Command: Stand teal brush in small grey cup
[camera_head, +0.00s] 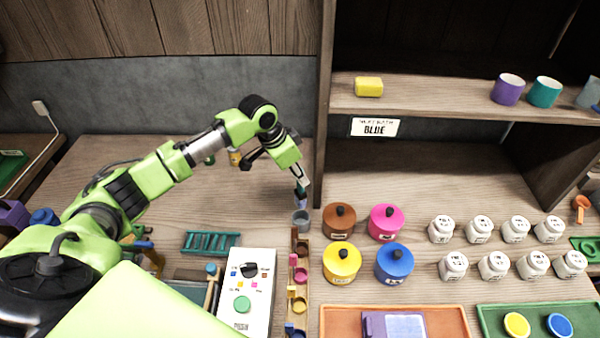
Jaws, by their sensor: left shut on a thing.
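My left gripper (301,184) points down near the middle of the table, at the foot of the shelf's left post. It is shut on a slender thing, which I take to be the teal brush (300,200). Only a small part of the brush shows below the fingers, and the rest is hidden by them. The small grey cup (300,219) stands upright on the table directly below in the picture. The brush's lower end shows at or just above the cup's mouth; I cannot tell whether it is inside. My right gripper is not in view.
A narrow wooden rack (299,260) with small coloured pots lies just in front of the cup. Brown (339,219), pink, yellow and blue lidded pots stand to its right. The shelf post (322,120) rises close behind. A white button panel (246,290) is front left.

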